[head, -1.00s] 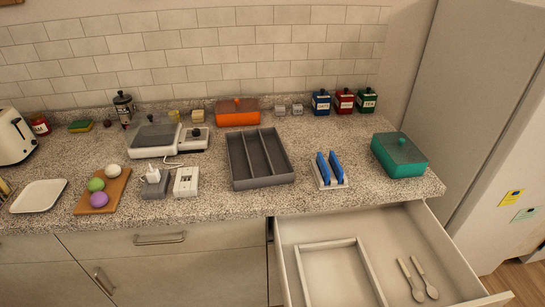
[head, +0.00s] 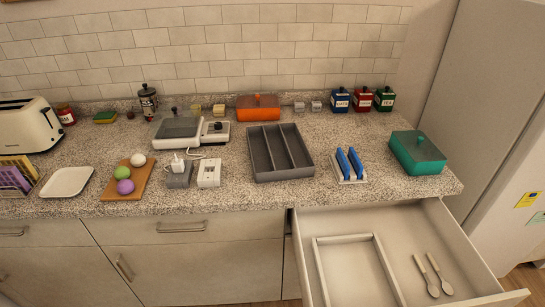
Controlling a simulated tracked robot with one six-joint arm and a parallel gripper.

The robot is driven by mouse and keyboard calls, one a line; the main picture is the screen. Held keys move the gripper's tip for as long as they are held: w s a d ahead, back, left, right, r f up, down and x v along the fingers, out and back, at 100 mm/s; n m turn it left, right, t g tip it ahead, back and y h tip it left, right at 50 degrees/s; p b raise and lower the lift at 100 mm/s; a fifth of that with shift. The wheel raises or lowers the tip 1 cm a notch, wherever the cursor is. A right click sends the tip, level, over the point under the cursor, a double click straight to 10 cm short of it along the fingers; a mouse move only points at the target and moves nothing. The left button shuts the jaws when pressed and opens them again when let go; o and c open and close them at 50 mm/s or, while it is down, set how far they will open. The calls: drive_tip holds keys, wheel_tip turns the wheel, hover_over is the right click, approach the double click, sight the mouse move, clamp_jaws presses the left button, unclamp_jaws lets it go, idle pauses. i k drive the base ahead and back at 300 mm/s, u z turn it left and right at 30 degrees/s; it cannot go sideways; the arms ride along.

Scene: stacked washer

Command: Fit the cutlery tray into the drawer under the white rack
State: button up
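The dark grey cutlery tray (head: 265,177) has three long compartments and sits empty on the speckled counter. The small white rack (head: 352,180) stands on the counter to its right and holds two upright blue items. Below the rack, the drawer (head: 455,228) is pulled open. A pale rectangular frame (head: 348,239) lies on the left part of its floor. Two light spoon-like utensils (head: 434,276) lie on the right part. The drawer's front is partly cut off by the picture's lower edge. My gripper is not in view.
A teal lidded box (head: 417,156) stands right of the rack, near the counter's end. An orange box (head: 258,112) stands behind the tray. White switch box (head: 209,174), scale (head: 178,131) and cutting board (head: 129,184) are to the left. A tall pale cabinet (head: 478,90) borders the right.

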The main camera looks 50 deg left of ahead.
sight(359, 254)
drive_tip(key=k, duration=0.65)
drive_tip(key=u, duration=2.25)
drive_tip(key=i, duration=1.65)
drive_tip(key=u, duration=0.05)
